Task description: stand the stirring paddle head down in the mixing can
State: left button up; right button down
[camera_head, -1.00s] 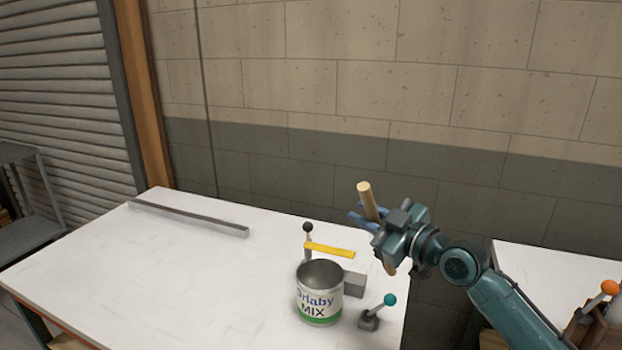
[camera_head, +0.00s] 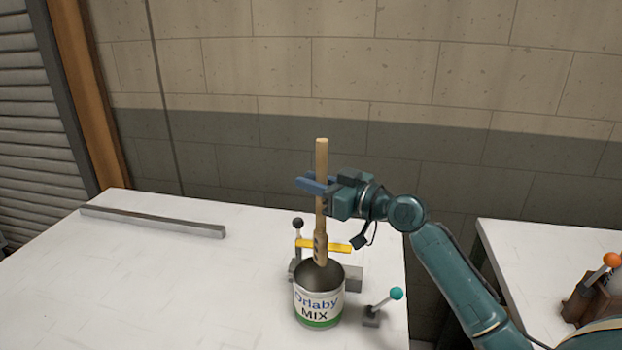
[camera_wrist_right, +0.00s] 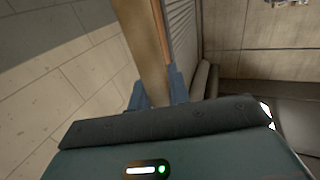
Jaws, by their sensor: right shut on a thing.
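The stirring paddle (camera_head: 321,160) is a pale wooden stick with a wider head with holes at its lower end. It is upright, head down. My right gripper (camera_head: 314,186) is shut on its handle, and the handle also shows between the fingers in the right wrist view (camera_wrist_right: 143,50). The mixing can (camera_head: 318,305) is an open white can with a green band and "MIX" on it, standing on the white table. The paddle head's lower tip is at the can's mouth in the head view. I cannot tell whether it is inside the rim. My left gripper is not in view.
Behind the can are a yellow bar (camera_head: 335,246), a black-knobbed lever (camera_head: 297,230) and a grey block (camera_head: 353,279). A teal-knobbed lever (camera_head: 384,304) stands to its right. A grey metal bar (camera_head: 150,222) lies at the back left. The table's left part is clear.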

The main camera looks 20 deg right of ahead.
aim_at(312, 233)
jog(key=shift+f+b, duration=0.4)
jog(key=shift+f, duration=0.8)
jog(key=shift+f+b, duration=0.75)
jog(key=shift+b, duration=0.25)
notch_tip(312, 233, down, 3)
jog(key=b, duration=0.3)
jog(key=shift+f, duration=0.15)
jog(key=shift+f+b, duration=0.7)
jog(key=shift+b, duration=0.25)
notch_tip(312, 233, down, 3)
jog(key=b, duration=0.2)
jog(key=shift+r+b, duration=0.2)
jog(key=shift+b, duration=0.15)
jog(key=shift+f+b, duration=0.6)
jog(key=shift+b, duration=0.05)
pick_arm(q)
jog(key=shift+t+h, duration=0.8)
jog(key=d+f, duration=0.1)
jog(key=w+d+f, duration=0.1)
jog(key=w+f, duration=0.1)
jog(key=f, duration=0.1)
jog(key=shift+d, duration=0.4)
pick_arm(e)
jog(key=shift+f, duration=0.15)
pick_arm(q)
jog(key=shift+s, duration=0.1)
